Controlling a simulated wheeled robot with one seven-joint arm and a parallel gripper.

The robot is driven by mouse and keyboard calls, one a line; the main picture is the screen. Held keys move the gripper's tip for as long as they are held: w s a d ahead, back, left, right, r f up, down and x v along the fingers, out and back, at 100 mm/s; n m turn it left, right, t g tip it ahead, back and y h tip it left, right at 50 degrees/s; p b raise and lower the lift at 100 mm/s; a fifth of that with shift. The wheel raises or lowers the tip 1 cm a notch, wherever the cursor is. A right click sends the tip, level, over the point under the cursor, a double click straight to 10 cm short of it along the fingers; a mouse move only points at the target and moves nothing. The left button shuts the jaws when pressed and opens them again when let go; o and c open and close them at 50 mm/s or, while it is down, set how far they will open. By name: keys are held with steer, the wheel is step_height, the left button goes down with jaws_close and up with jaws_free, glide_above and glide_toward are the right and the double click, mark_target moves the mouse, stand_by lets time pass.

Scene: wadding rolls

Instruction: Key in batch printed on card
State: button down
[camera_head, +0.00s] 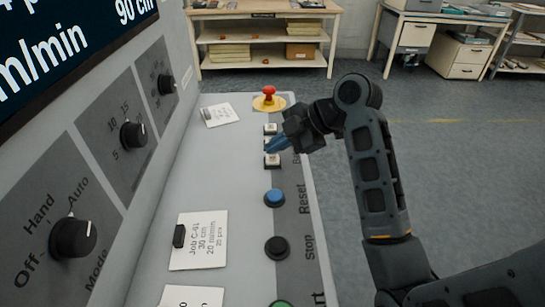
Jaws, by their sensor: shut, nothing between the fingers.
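A white card (199,241) lies on the sloping grey panel. Its print appears to read "Job C-61, 30 cm, 20 m/min, 20 pcs", with a dark clip on its left edge. White square keys stand in a column at the panel's right: one far key (270,128) and one nearer key (272,161). My gripper (268,147) is shut and empty, its blue fingertips over the column between these keys. They hide what lies there, and I cannot tell whether they touch a key.
Nearer along the panel are a blue Reset button (274,197), a black Stop button (277,247) and a green button (282,304). A red emergency button (269,92) is beyond the keys. Rotary knobs (73,238) line the left face. Another card (220,115) lies farther back.

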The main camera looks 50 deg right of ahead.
mark_target(276, 159)
steer(key=shift+r+p, duration=1.95)
steer(key=shift+r, duration=0.6)
steer(key=shift+f, duration=0.1)
